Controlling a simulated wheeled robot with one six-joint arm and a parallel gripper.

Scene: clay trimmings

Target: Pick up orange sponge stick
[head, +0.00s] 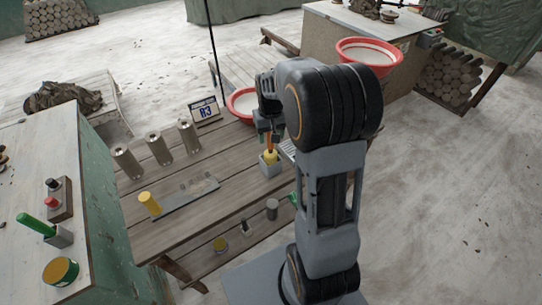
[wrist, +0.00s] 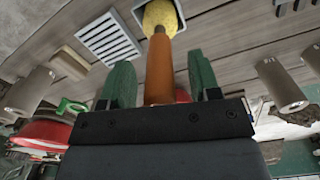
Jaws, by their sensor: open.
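The orange sponge stick (wrist: 160,68) has an orange handle and a yellow sponge head (wrist: 161,15). In the head view the sponge stick (head: 270,155) stands upright with its yellow end down in a small grey block holder (head: 271,169) on the wooden table. My gripper (wrist: 155,85) is open, with its green fingers on either side of the orange handle. The handle lies between the fingers, with a gap visible on each side. In the head view my gripper (head: 269,137) is just above the holder, and my arm hides part of this area.
Several grey cylinders (head: 159,150) and an R3 sign (head: 205,109) stand at the table's back. A grey tray (head: 187,197) with a yellow cylinder (head: 149,203) lies left of the holder. A red-rimmed basin (head: 239,103) is close behind my gripper. A slatted grate (wrist: 109,40) lies beside the holder.

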